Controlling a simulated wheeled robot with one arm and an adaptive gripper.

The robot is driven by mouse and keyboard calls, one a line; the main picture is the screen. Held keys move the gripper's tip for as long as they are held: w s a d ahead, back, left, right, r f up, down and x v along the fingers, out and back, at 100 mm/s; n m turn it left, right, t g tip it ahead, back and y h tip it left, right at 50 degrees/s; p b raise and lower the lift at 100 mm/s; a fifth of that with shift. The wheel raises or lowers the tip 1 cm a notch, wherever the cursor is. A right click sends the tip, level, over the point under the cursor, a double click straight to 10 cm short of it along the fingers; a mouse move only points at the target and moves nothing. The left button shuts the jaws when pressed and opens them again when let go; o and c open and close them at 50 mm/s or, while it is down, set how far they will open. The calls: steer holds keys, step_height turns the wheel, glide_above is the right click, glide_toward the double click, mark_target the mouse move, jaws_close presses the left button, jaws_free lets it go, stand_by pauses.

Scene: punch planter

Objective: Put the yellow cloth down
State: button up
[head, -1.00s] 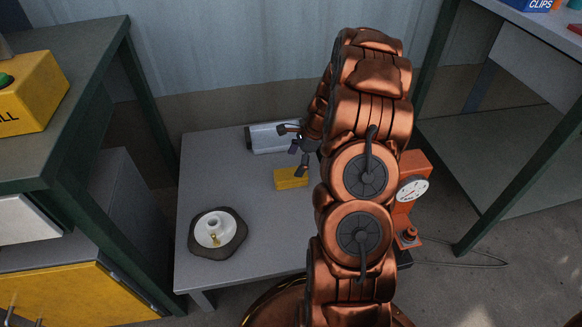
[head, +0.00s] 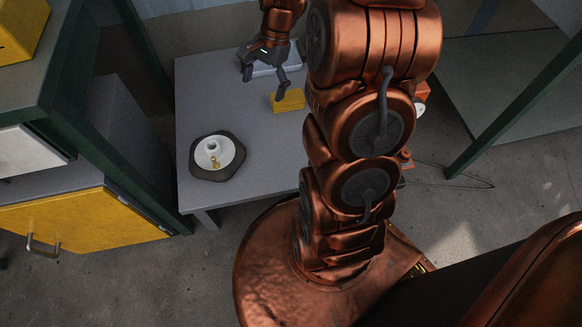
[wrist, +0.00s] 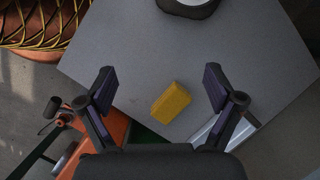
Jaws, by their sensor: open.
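The yellow cloth (head: 288,101) is a small yellow block-like piece lying on the grey low table (head: 205,112). In the wrist view the yellow cloth (wrist: 171,102) lies on the table top between and beyond my open fingers, with nothing touching it. My gripper (head: 264,84) is open and empty above the table, just up and left of the cloth in the head view. It also shows in the wrist view (wrist: 160,90), fingers spread wide.
A white candle holder on a dark slab (head: 205,173) sits at the table's front left. A pale metal box (head: 262,68) lies behind the cloth, partly hidden by my gripper. An orange device with a gauge (head: 421,95) stands right, mostly behind my arm. Green-legged benches flank the table.

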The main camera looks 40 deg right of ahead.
steer(key=s+a+r+n+g+h, duration=0.1)
steer(key=s+a+r+n, duration=0.25)
steer(key=s+a, duration=0.2)
steer(key=s+a+r+n+g, duration=0.1)
steer(key=s+a+r+n, duration=0.1)
steer(key=s+a+n, duration=0.3)
steer(key=s+n+h, duration=0.1)
steer(key=s+n, duration=0.2)
steer(key=s, duration=0.4)
steer(key=s+a+r+n+g+h, duration=0.1)
steer(key=s+n, duration=0.2)
steer(key=s, duration=0.5)
steer(key=shift+s+a+h, duration=0.15)
steer(key=shift+a+h, duration=0.1)
steer(key=shift+h, duration=0.15)
steer(key=shift+r, duration=0.15)
steer(key=w+d+r+n+t+h+p, duration=0.15)
steer(key=w+r+p, duration=0.35)
steer(key=r+p, duration=0.7)
steer(key=s+a+r+m+y+p, duration=0.1)
steer(key=s+r+p, duration=0.2)
steer(key=r+p, duration=2)
step_height(320, 180, up, 2)
steer(key=shift+s+r, duration=0.1)
steer(key=shift+s, duration=0.1)
steer(key=shift+a, duration=0.1)
